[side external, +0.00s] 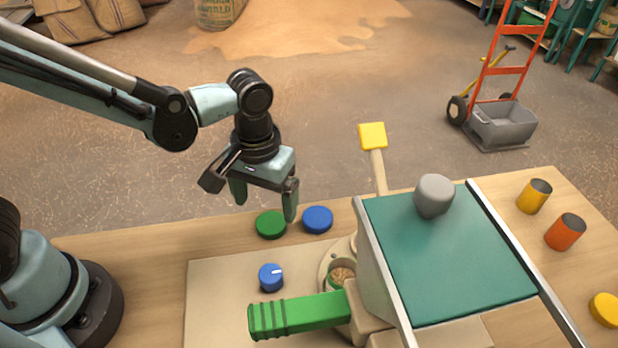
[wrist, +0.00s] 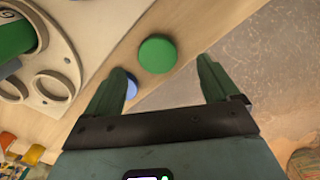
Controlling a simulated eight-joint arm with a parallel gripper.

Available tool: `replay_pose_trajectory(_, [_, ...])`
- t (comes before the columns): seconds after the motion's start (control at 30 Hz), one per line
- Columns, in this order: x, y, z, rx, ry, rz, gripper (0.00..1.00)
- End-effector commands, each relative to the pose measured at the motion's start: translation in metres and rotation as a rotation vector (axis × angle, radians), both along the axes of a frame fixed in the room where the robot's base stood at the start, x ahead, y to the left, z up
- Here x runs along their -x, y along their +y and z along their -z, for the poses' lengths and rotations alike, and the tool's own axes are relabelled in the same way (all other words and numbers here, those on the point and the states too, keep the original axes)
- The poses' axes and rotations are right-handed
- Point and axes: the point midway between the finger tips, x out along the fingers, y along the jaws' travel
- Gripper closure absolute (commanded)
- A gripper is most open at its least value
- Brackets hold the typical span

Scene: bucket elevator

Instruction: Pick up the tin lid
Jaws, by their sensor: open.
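A flat round green lid (side external: 271,224) lies on the wooden bench, with a matching blue lid (side external: 317,219) just right of it. A yellow lid (side external: 605,309) lies at the bench's far right. The task does not name a colour, so I cannot tell which lid is meant. My gripper (side external: 265,203) hangs open and empty above the green and blue lids, fingers pointing down. In the wrist view, the green lid (wrist: 157,54) shows between and beyond the fingertips (wrist: 160,72). The blue lid (wrist: 131,88) is partly hidden by the left finger.
A blue knob (side external: 271,278) and a green handle (side external: 300,315) are near the front. The machine with a teal sloped panel (side external: 450,260) and grey knob (side external: 433,196) stands to the right. A yellow-tipped lever (side external: 373,137) rises behind. Yellow (side external: 534,197) and orange tins (side external: 565,232) stand farther right.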

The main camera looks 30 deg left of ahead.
Motion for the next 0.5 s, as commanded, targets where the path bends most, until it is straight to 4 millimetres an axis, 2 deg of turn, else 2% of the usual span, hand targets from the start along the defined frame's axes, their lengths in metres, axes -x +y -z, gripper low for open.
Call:
replay_pose_trajectory(0.3, [-0.003,-0.004,0.037,0.000,0.000,0.000,0.12])
replay_pose_trajectory(0.5, [-0.002,-0.004,0.048,0.000,0.000,0.000,0.12])
